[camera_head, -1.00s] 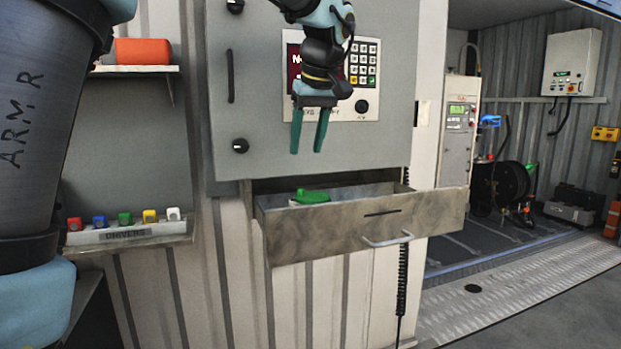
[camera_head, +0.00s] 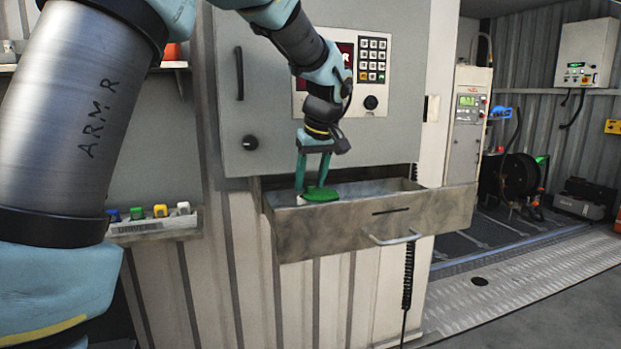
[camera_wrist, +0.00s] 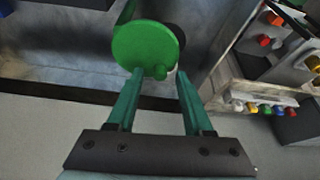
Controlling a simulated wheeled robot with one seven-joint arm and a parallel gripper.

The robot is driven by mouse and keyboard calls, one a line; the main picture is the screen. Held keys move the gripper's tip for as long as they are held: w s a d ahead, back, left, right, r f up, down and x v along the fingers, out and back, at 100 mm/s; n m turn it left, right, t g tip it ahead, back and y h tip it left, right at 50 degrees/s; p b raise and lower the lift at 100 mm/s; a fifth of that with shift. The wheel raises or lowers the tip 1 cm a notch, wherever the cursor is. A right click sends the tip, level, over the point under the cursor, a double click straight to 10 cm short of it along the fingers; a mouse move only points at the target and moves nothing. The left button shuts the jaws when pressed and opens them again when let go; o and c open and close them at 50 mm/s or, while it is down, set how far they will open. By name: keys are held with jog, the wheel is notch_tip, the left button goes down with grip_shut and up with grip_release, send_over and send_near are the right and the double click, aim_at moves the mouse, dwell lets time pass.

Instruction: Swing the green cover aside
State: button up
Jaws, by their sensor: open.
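A dark round shape shows partly from behind the cover's right side there. My gripper (camera_head: 311,186) is open and points down at the cover, its green fingers apart. In the wrist view nothing is between the fingers (camera_wrist: 158,78). Whether a fingertip touches the cover I cannot tell.
The drawer's front has a bar handle (camera_head: 391,238). A grey cabinet door with a keypad (camera_head: 372,60) stands close behind my gripper. A shelf with several coloured blocks (camera_head: 160,211) is at the left. The drawer's right part looks empty.

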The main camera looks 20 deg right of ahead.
jog(key=shift+c, duration=0.3)
grip_shut()
dwell(1.1)
